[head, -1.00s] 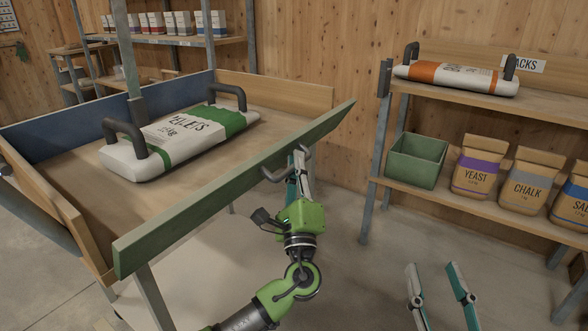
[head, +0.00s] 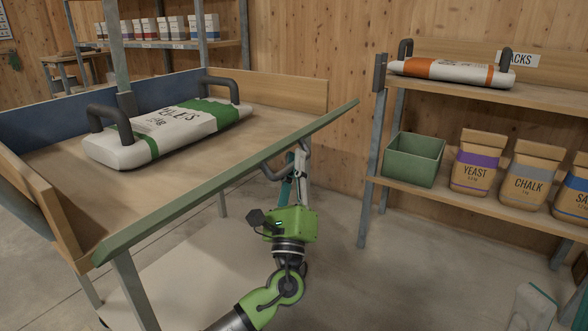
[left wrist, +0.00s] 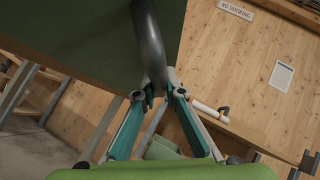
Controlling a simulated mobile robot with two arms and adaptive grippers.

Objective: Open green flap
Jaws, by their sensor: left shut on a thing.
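The green flap (head: 230,182) runs along the near side of the wooden tray table and leans outward, seen as a narrow strip. Its dark curved handle (head: 270,172) sticks out below its outer side. My left gripper (head: 299,160) is shut on this handle; its tips are partly hidden by the flap. In the left wrist view the handle (left wrist: 148,45) comes down between the teal fingers (left wrist: 158,92), and the green flap face (left wrist: 80,35) fills the upper left. Part of my right gripper (head: 535,305) shows at the bottom right, with its jaws not clear.
A pellets sack (head: 170,132) with two dark handles lies on the tray table (head: 190,165). A shelf (head: 460,203) at right holds a green bin (head: 413,160), feed bags (head: 478,163) and an orange-striped sack (head: 452,72). The floor between table and shelf is clear.

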